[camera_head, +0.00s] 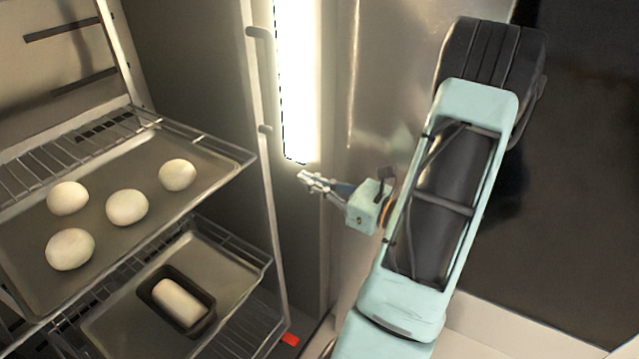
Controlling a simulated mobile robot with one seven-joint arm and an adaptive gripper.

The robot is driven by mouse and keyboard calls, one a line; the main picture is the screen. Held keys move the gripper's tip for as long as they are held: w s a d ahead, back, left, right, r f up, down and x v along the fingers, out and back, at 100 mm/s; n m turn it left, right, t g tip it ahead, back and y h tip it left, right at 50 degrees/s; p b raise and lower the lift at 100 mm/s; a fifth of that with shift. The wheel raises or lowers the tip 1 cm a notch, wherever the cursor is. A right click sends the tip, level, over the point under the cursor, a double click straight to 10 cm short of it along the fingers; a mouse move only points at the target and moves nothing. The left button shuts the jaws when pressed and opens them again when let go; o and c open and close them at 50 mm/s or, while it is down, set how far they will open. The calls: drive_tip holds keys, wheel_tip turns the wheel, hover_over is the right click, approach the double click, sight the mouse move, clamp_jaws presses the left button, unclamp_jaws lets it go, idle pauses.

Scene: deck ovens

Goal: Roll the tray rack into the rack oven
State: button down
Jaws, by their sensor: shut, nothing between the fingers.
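The tray rack (272,215) fills the left of the head view, with a thin upright metal post at its right side and wire shelves. Its upper tray (110,165) holds several pale dough balls, and a lower tray (118,325) holds a loaf in a dark tin. The rack's base and wheels are mostly out of view. A tall metal housing (375,60), apparently the rack oven, stands behind, with a bright vertical light strip (297,80). I cannot tell how far the rack is inside. My gripper (306,180) is shut and empty, pointing left, right of the post and seemingly apart from it.
A dark wall or opening (575,190) takes up the right side. A pale ledge (520,330) runs along the lower right. A small red piece (290,340) shows low by the rack's right side. A narrow gap lies between the post and my gripper.

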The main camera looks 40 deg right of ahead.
sight(268, 164)
drive_tip(key=x, duration=0.8)
drive_tip(key=shift+w+a, duration=0.15)
drive_tip(key=shift+w, duration=0.1)
drive_tip(key=shift+x, duration=1.15)
